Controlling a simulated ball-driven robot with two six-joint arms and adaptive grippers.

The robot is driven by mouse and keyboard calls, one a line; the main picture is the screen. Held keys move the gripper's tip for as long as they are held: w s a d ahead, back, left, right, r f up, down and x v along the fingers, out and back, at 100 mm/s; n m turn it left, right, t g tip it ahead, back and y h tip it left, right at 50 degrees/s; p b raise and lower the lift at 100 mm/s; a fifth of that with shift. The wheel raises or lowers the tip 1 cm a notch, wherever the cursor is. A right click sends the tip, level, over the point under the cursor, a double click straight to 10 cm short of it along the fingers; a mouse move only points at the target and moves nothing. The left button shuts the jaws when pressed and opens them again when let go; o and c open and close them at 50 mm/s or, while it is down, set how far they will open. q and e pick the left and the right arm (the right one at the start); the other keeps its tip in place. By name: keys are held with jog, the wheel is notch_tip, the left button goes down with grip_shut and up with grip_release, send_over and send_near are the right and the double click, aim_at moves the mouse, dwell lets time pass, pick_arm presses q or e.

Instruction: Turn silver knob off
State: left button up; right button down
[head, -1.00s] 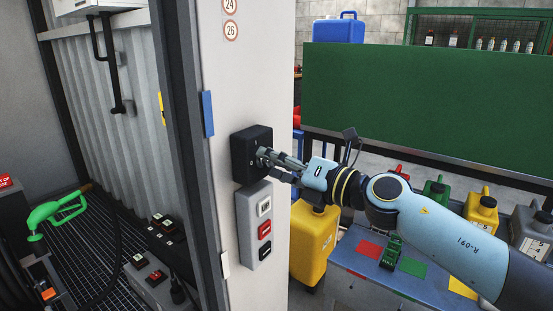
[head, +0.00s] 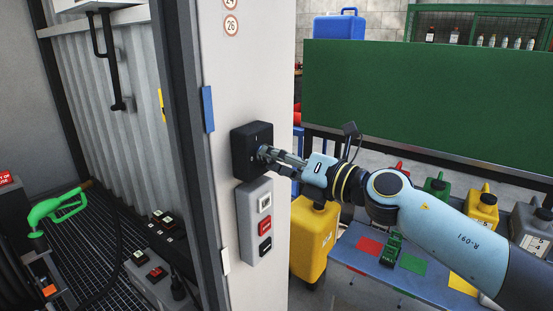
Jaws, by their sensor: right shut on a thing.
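The silver knob (head: 262,152) sits on a black switch box (head: 243,141) on the pale post. My right gripper (head: 268,154) comes in from the right and is shut on the knob, its fingers covering most of it. The knob's exact angle is hard to tell. My left gripper is not in view.
A grey box (head: 251,236) with white, red and black buttons is mounted just below the switch box. A yellow canister (head: 313,240) stands close under my right wrist. A green nozzle (head: 58,209) lies at the left. A blue table (head: 350,261) stands at the lower right.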

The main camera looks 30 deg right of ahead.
jog(key=n+b, duration=0.5)
jog(key=n, duration=0.6)
jog(key=shift+f+n+y, duration=0.1)
jog(key=shift+n+y, duration=0.2)
jog(key=shift+y, duration=0.1)
dwell(0.4)
jog(key=c, duration=1)
grip_release()
notch_tip(320, 180, up, 10)
jog(key=shift+r, duration=0.1)
